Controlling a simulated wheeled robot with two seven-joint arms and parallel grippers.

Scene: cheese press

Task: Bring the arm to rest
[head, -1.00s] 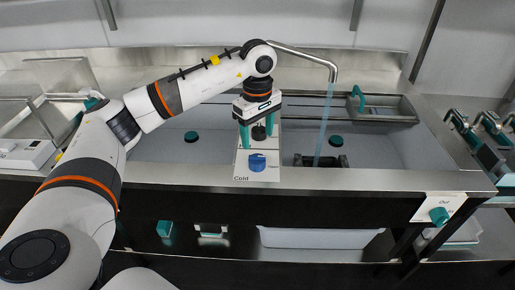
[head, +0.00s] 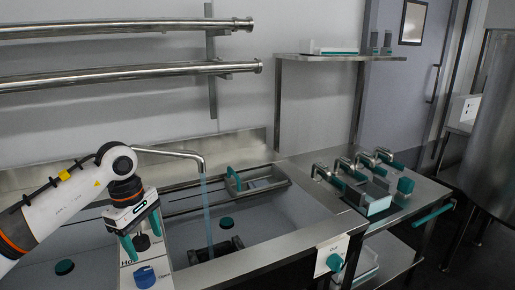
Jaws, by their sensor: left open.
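My left arm (head: 45,212) comes in from the left edge, bent over the sink's front. My left gripper (head: 142,236) points down with its two teal fingers apart. It is over the white tap panel, with a dark knob (head: 142,243) showing between the fingers. I cannot tell whether the fingers touch that knob. A blue knob (head: 145,277) sits lower on the same panel, clear of the fingers. My right gripper is not in view.
Water (head: 208,215) runs from the curved spout (head: 180,153) into the sink basin. A steel bench with several clamp-like handles (head: 355,170) stands to the right. A wall shelf (head: 340,57) and steel rails (head: 130,75) are behind.

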